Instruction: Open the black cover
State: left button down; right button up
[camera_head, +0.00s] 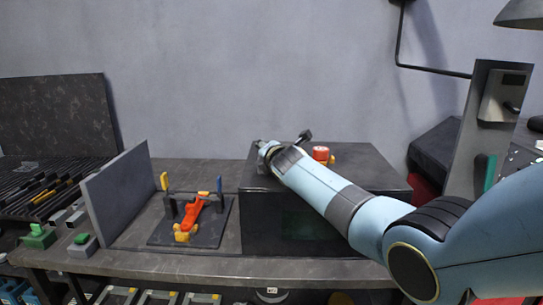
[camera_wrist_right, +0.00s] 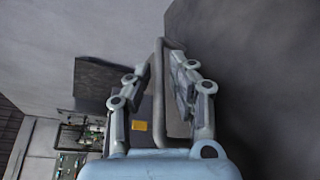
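The black cover (camera_head: 375,177) is a dark box-like shape on the workbench, with a darker front panel; it looks closed. My right arm reaches across it from the right. My right gripper (camera_head: 264,148) is at the cover's back left top edge, small and partly hidden in the head view. In the right wrist view, my right gripper (camera_wrist_right: 160,85) has its fingers apart, with a grey bent bar (camera_wrist_right: 158,100), like a handle, between them. I cannot tell whether a finger touches the bar. A dark surface (camera_wrist_right: 265,80) fills the right side there. My left gripper is not in view.
A red button with a yellow base (camera_head: 321,154) shows just behind my right arm. A fixture with an orange-red clamp (camera_head: 194,212) sits left of the cover, beside an upright grey panel (camera_head: 118,192). A grey post (camera_head: 480,130) stands at right.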

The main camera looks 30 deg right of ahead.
jog(key=v, duration=1)
